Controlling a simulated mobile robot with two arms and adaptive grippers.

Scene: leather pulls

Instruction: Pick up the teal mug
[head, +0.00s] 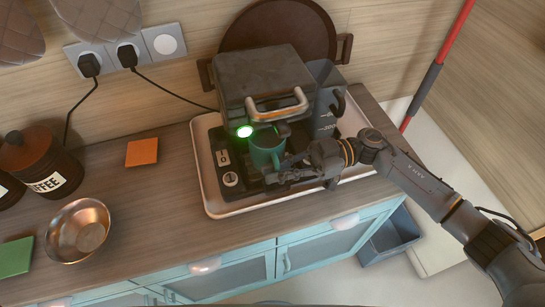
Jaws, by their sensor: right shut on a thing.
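The teal mug (265,149) stands upright at the front of the dark coffee machine (262,88), under its front part and beside a glowing green light. My right gripper (285,172) comes in from the right and is shut on the mug at its right side. The exact finger contact is partly hidden by the gripper itself. The mug appears to be at the level of the machine's base; I cannot tell whether it touches it. My left gripper is not in the view.
The machine stands in a pale tray (229,210) with a raised rim. A copper bowl (78,231), an orange square (142,152), a green square (16,256) and a coffee canister (42,163) are on the left. A dark round tray (278,28) leans behind. Bare counter lies between bowl and tray.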

